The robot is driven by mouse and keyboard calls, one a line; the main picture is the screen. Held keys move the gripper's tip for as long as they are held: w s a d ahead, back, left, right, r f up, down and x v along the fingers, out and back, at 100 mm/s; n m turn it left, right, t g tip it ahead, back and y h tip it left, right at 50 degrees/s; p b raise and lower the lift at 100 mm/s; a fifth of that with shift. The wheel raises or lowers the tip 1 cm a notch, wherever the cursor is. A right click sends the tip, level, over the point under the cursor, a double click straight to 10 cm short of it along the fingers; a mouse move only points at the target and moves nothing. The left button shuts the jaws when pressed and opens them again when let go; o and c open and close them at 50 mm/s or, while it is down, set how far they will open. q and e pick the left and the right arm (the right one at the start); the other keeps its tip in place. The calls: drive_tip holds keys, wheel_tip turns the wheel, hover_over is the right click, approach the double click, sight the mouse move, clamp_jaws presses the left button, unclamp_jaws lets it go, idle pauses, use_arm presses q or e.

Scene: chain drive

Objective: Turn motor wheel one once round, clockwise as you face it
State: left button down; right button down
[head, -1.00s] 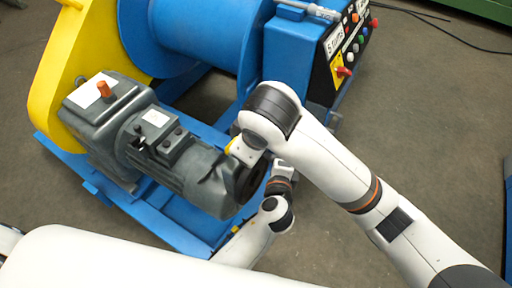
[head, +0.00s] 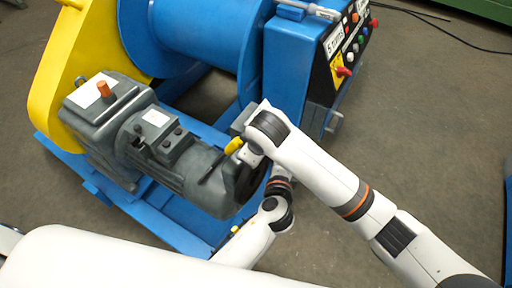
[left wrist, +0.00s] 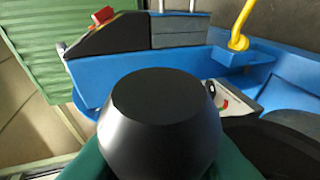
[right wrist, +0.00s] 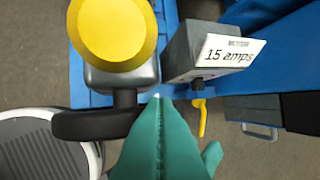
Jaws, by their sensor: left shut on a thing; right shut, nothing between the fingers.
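The grey motor (head: 190,170) lies on the blue frame, with the dark motor wheel (head: 250,182) at its near right end. The wheel's black rim also shows in the left wrist view (left wrist: 285,150) and right wrist view (right wrist: 90,125). My left gripper (left wrist: 160,150) has its green fingers on either side of a black knob (left wrist: 160,115) and is shut on it. In the head view the left fingers are hidden. My right gripper (right wrist: 157,100) is shut and empty beside the wheel rim, below a yellow knob (right wrist: 120,30).
The yellow knob on a dark rod (head: 233,145) stands over the motor. A grey box labelled "15 amps" (right wrist: 190,55) is close to my right fingers. The control box (head: 345,45) stands behind my right arm.

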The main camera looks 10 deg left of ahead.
use_arm(q)
drive_tip(key=shift+s+a+f, duration=0.1)
drive_tip(key=shift+s+f, duration=0.1)
drive_tip(key=shift+f, duration=0.25)
drive_tip(key=shift+s+a+f, duration=0.1)
drive_tip(key=shift+s+f, duration=0.05)
drive_tip(key=shift+f, duration=0.25)
use_arm(e)
drive_tip(key=shift+f, duration=0.1)
drive_tip(key=shift+w+d+f+g, duration=0.25)
drive_tip(key=shift+w+f+g, duration=0.05)
drive_tip(key=shift+w, duration=0.3)
use_arm(q)
drive_tip(key=shift+d, duration=0.1)
use_arm(e)
drive_tip(key=shift+d, duration=0.1)
drive_tip(key=shift+f, duration=0.1)
use_arm(q)
drive_tip(key=c, duration=1.4)
unclamp_jaws()
drive_tip(key=shift+o, duration=1)
use_arm(e)
drive_tip(key=shift+f, duration=0.1)
use_arm(q)
drive_tip(key=shift+w+r, duration=0.1)
drive_tip(key=shift+r, duration=0.05)
drive_tip(key=shift+r, duration=0.15)
use_arm(e)
drive_tip(key=shift+s, duration=0.1)
